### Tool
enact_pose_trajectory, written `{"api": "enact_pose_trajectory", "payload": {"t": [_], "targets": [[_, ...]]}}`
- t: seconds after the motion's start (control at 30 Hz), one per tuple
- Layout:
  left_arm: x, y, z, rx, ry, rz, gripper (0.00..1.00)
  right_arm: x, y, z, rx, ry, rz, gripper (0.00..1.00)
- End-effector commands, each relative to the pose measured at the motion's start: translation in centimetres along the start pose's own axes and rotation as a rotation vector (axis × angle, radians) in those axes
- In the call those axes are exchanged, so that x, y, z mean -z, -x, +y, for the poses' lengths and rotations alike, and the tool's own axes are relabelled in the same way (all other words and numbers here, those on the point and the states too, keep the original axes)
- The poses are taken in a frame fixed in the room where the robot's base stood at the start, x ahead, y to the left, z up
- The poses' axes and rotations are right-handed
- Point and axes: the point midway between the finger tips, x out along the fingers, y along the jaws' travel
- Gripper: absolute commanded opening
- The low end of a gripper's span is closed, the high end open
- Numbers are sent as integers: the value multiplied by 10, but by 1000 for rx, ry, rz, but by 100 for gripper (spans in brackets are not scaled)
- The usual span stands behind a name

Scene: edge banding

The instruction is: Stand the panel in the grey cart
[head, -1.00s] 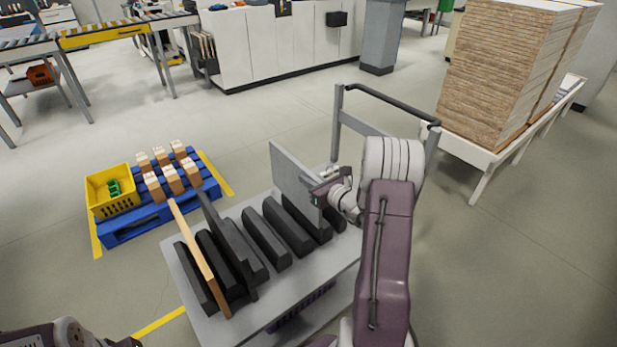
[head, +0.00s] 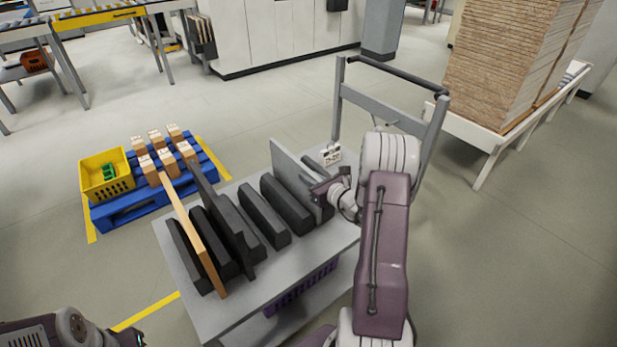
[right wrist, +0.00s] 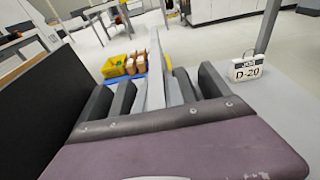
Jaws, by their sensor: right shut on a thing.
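A light grey panel (head: 287,168) stands upright at the far right of the row of black padded dividers (head: 262,212) on the grey cart (head: 325,247). My right gripper (head: 318,186) is shut on its upper near edge. The panel's lower part is hidden behind a divider, so I cannot tell whether it touches the deck. In the right wrist view the panel (right wrist: 155,72) shows nearly edge-on between dark dividers. A wood-coloured panel (head: 192,232) and a dark panel (head: 220,215) stand in slots at the left. My left gripper (head: 138,338) barely shows at the bottom left, its fingers not visible.
A D-20 sign (head: 331,155) stands at the cart's far right, by its push handle (head: 395,75). A blue pallet (head: 125,207) with a yellow crate (head: 107,178) and small boxes lies left. A board stack (head: 505,65) stands right. Open floor lies between.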

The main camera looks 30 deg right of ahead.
Motion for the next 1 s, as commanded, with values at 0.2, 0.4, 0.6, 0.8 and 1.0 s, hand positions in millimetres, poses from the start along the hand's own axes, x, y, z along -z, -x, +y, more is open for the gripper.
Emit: {"api": "enact_pose_trajectory", "payload": {"t": [0.2, 0.4, 0.6, 0.8, 1.0], "targets": [[0, -5, 0, 0, 0, 0, 36, 3, -1, 0, 0, 2, -5, 0], [0, -4, 0, 0, 0, 0, 36, 2, -1, 0, 0, 2, -4, 16], [0, -4, 0, 0, 0, 0, 36, 3, -1, 0, 0, 1, -2, 39], [0, -4, 0, 0, 0, 0, 36, 5, 0, 0, 0, -1, 3, 39], [0, 3, 0, 0, 0, 0, 36, 3, 35, -2, 5, -3, 3, 39]]}}
